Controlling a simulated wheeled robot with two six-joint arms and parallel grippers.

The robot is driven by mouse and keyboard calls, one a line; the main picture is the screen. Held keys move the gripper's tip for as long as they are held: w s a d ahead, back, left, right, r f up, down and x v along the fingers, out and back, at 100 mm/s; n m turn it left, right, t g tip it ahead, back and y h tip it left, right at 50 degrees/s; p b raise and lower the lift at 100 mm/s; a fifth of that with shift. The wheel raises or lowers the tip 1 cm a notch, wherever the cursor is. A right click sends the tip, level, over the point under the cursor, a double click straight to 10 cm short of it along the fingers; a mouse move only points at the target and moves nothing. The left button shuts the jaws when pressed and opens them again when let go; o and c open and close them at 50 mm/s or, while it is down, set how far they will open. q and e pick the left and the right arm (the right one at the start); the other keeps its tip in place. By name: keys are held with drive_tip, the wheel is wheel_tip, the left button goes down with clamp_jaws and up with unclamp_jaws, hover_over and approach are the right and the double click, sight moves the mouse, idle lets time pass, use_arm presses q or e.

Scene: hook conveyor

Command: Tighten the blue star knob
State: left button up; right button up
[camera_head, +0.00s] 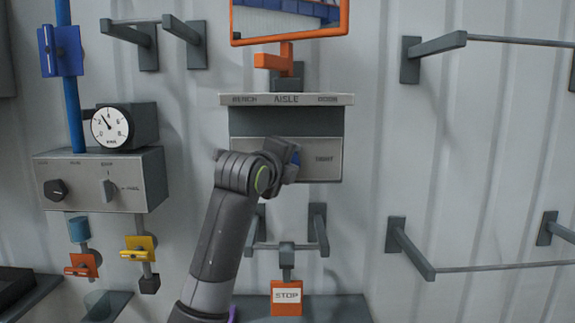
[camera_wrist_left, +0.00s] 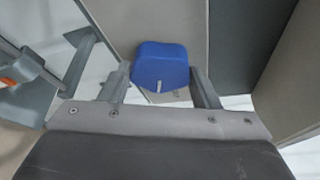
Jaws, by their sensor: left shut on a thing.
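The blue star knob (camera_wrist_left: 160,64) sits between the two fingers of my left gripper (camera_wrist_left: 161,82) in the left wrist view. It has a short white mark on its near face. My left gripper is shut on it. In the head view my left gripper (camera_head: 288,160) is at the front of the grey panel (camera_head: 318,160) under the aisle sign, and it hides most of the knob; a bit of blue (camera_head: 296,158) shows beside it. My right gripper is in neither view.
A grey control box (camera_head: 100,202) with a dial gauge (camera_head: 111,126) is on the wall at left. An orange-framed mirror (camera_head: 290,38) hangs above the panel. A stop sign (camera_head: 286,297) hangs below. Grey hook rails (camera_head: 410,262) stick out at right.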

use_arm(q)
drive_tip(key=o, duration=1)
drive_tip(key=shift+w, duration=0.1)
drive_tip(key=b+v, duration=0.6)
drive_tip(key=v, duration=1.1)
drive_tip(key=shift+b, duration=0.4)
drive_tip(key=shift+a, duration=0.15)
